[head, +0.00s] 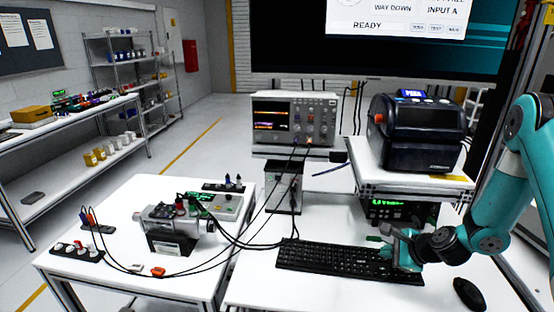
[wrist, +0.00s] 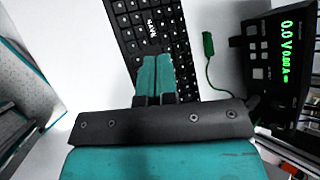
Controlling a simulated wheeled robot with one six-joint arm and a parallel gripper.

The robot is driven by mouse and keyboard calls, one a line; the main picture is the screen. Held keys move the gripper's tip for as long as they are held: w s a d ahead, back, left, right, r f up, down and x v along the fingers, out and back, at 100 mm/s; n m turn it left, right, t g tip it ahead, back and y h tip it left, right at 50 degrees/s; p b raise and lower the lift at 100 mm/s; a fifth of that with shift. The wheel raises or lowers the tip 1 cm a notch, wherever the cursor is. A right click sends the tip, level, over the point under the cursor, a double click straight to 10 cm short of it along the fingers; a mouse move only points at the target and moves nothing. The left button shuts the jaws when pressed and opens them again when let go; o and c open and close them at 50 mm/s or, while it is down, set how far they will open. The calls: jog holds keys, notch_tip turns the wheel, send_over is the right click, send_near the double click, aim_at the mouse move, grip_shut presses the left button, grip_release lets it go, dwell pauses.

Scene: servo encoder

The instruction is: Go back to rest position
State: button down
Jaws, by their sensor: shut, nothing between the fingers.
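My gripper (wrist: 155,70) is shut and empty. In the wrist view its two teal fingers are together in front of the black keyboard (wrist: 122,22). In the head view my gripper (head: 388,236) is at the right end of the keyboard (head: 330,259), close to its keys. I cannot tell whether the fingertips touch the keys. My teal arm comes in from the right edge.
A black mouse (head: 468,293) lies right of the keyboard. A power supply with green digits (head: 395,208) stands under a raised shelf holding a black printer-like device (head: 417,130). An oscilloscope (head: 295,118) stands behind. A left table (head: 120,220) bears a servo unit with cables.

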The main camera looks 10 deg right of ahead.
jog(key=s+a+r+n+g+y+b, duration=0.1)
jog(key=s+a+r+n+g, duration=0.15)
jog(key=a+r+n, duration=0.5)
jog(key=s+a+r+n+g+y+b, duration=0.1)
jog(key=s+a+r+n+g, duration=0.15)
jog(key=a+r+n, duration=0.5)
jog(key=s+a+r+n+g, duration=0.1)
jog(key=s+a+r+n, duration=0.1)
jog(key=s, duration=0.5)
jog(key=s+a+r+n+g+h+b, duration=0.1)
jog(key=s+a+r+n, duration=0.2)
jog(key=s+n, duration=0.4)
jog(key=s+a+r+n+g+h+b, duration=0.1)
jog(key=s+a+r+n, duration=0.2)
jog(key=s, duration=0.5)
jog(key=shift+s+a+r+n, duration=0.15)
jog(key=shift+s+r+n, duration=0.35)
jog(key=shift+n, duration=0.3)
jog(key=shift+w+a, duration=0.15)
dwell(0.4)
